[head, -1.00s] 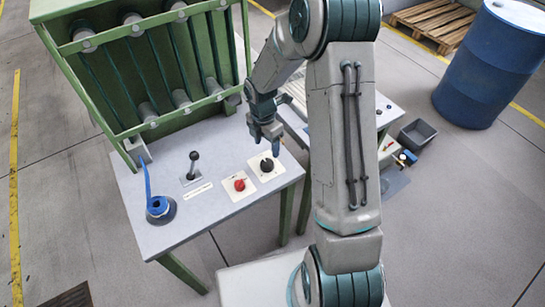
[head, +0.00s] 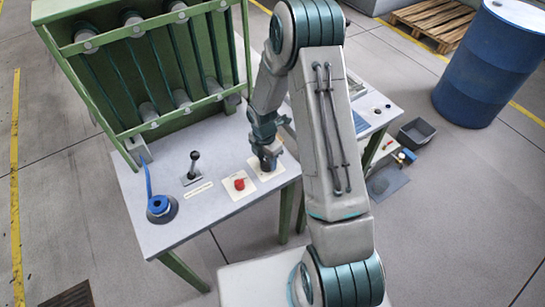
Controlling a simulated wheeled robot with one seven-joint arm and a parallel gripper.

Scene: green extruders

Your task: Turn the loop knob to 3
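The black knob that showed earlier on a cream plate (head: 264,176) is hidden now, or nearly so, behind my gripper (head: 268,163). The plate lies on the grey table near its right front edge. My gripper points down right over the knob's place, with its fingertips low at the plate. I cannot tell whether the fingers touch the knob or are closed on it. The knob's scale and setting cannot be read.
A red knob (head: 239,184) on its own plate sits just left. A black lever (head: 193,164) and a blue spool (head: 158,206) stand further left on the table (head: 206,214). A green frame (head: 110,125) with rollers rises behind.

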